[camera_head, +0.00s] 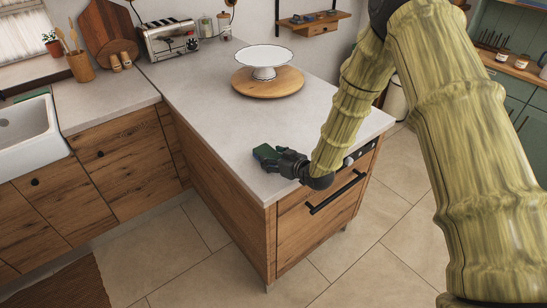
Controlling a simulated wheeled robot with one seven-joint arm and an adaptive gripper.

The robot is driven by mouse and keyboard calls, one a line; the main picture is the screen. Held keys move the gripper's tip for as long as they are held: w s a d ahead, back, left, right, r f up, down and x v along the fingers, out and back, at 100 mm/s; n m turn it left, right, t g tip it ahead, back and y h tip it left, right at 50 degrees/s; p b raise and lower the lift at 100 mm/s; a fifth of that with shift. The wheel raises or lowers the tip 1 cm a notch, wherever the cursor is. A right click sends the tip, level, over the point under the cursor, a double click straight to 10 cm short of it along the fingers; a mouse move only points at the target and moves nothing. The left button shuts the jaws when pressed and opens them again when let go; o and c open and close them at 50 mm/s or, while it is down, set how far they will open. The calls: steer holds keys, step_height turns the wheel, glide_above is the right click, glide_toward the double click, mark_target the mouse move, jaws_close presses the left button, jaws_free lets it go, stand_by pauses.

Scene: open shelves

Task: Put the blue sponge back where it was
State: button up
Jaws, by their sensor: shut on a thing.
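My gripper (275,158) is black and reaches in low from the right over the grey counter (215,125), close to its near edge. It is shut on a small block that I take for the sponge (264,151). The block looks dark green on top with a bluish dark side, and my fingers hide part of it. It is on or just above the counter top; I cannot tell which.
A white cake stand (265,57) stands on a round wooden board (268,83) farther back on the counter. A toaster (170,38) and jars stand behind. A white sink (30,135) is at the left. The counter around my gripper is clear.

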steer(key=shift+f, duration=0.4)
steer(key=shift+f, duration=0.2)
steer(key=o, duration=1.1)
steer(key=shift+o, duration=0.2)
steer(key=shift+r, duration=0.15)
steer(key=shift+r, duration=0.15)
steer(key=shift+s+d, duration=0.25)
steer(key=shift+s, duration=0.05)
steer(key=b+v, duration=0.3)
steer(key=v, duration=0.8)
steer(key=shift+s, duration=0.15)
